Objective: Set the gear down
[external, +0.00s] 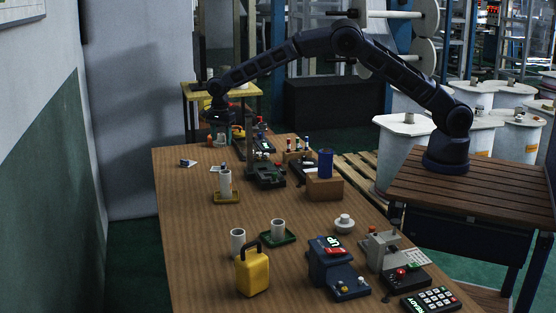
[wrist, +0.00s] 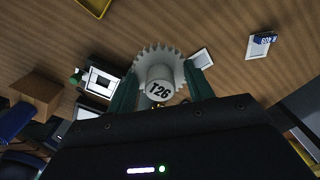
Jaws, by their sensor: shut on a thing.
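The wooden table top shows beyond the gear. In the external view my gripper (external: 219,122) points down over the far part of the table (external: 190,220). The gear is too small and dark there to make out clearly. Whether it touches the table cannot be told.
A cardboard box (wrist: 38,94) is at the left. In the external view, devices (external: 265,175) stand right of my gripper; bare wood lies nearer the left edge.

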